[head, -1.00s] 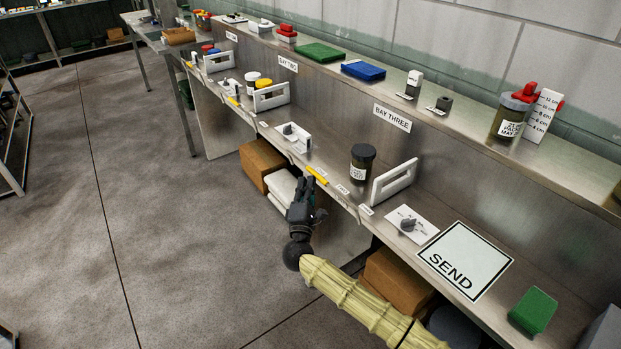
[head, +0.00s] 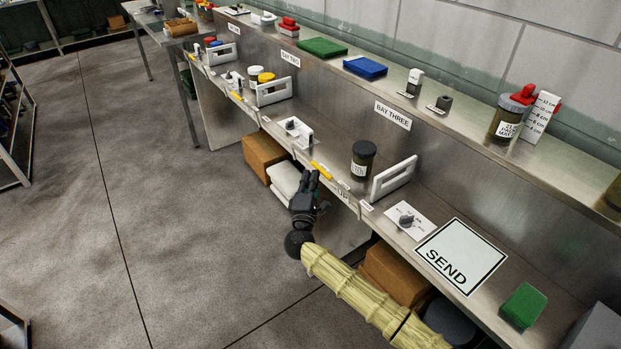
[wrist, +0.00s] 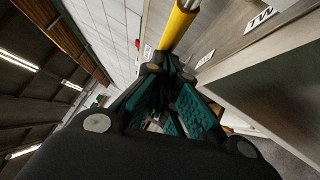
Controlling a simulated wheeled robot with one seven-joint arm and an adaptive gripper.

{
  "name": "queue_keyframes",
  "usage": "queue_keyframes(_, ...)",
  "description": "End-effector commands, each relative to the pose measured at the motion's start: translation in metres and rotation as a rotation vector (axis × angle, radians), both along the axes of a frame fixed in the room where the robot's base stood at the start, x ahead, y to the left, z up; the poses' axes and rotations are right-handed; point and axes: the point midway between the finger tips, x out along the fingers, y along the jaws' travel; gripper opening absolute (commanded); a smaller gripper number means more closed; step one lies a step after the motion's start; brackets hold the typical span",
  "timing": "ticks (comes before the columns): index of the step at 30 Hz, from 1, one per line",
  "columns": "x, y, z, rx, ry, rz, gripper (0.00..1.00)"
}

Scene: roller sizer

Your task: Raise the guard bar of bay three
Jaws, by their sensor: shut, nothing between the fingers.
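Bay three is marked by its label (head: 392,116) on the shelf's upright face. A yellow bar (head: 322,171), apparently the guard bar, lies low along the bench's front edge in this bay. My gripper (head: 312,177) is shut and empty, just in front of and below the bar, with its fingers pointing up toward the bench edge. In the wrist view the bar shows as a yellow cylinder (wrist: 178,25) just beyond my fingertips (wrist: 172,72). I cannot tell whether the fingers touch it.
A dark jar (head: 363,160), a white upright frame (head: 394,179), a knob plate (head: 408,221) and a SEND pad (head: 460,255) sit on the bench. A cardboard box (head: 264,157) stands underneath.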

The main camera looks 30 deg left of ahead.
Motion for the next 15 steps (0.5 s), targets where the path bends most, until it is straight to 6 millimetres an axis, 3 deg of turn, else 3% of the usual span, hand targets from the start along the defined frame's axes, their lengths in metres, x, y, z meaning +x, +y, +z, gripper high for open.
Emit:
queue_keyframes(7,-0.003,0.002,-0.001,-0.001,0.0,0.0,0.0)
queue_keyframes(15,-0.024,0.018,-0.012,-0.001,0.001,0.005,0.0)
